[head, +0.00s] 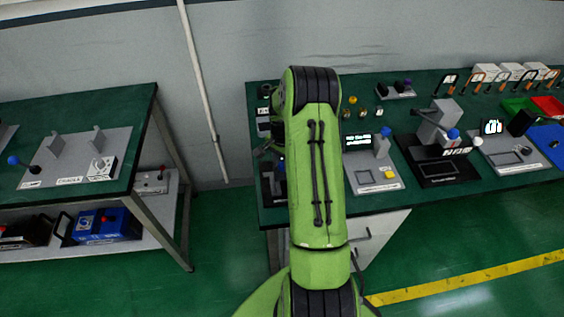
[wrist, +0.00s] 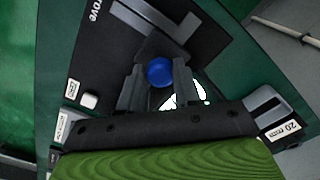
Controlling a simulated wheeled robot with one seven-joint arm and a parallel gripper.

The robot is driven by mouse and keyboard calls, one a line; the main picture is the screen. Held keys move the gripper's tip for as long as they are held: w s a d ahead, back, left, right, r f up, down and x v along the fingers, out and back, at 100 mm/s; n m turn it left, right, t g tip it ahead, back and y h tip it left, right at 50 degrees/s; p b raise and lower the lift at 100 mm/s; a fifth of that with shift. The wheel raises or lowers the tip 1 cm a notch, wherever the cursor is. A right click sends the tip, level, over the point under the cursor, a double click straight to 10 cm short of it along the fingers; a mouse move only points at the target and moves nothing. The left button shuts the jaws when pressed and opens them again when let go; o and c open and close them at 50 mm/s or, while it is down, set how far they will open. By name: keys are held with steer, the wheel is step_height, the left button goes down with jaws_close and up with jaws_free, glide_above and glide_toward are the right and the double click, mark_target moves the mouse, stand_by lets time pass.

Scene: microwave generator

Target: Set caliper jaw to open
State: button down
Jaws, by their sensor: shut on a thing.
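In the wrist view, my gripper (wrist: 159,68) is closed around a round blue knob (wrist: 158,72), with one dark finger on each side of it. The knob sits over a black plate (wrist: 100,45) with partly visible white lettering. A grey bar-like caliper part (wrist: 145,18) and an angled grey piece (wrist: 187,28) lie just beyond the fingers. The knob's stem and base are hidden by my gripper. In the head view, my green arm hides my gripper and most of this fixture.
The green workbench (head: 440,185) holds several other fixtures to the right, including a plate with a yellow block (head: 390,174) and a black stand with a blue knob (head: 453,133). Another table (head: 125,115) stands at the left. The floor between is clear.

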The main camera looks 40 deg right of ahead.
steer(key=s+d, duration=0.2)
steer(key=d, duration=0.1)
steer(key=s+d, duration=0.1)
steer(key=d, duration=0.1)
steer(key=shift+s+d+b, duration=0.1)
steer(key=shift+s+b, duration=0.15)
steer(key=shift+b, duration=0.15)
steer(key=c, duration=0.8)
jaws_free()
steer(key=shift+s+d, duration=0.1)
steer(key=shift+r, duration=0.25)
step_height(320, 180, up, 15)
steer(key=shift+r+p, duration=0.2)
steer(key=shift+p, duration=0.4)
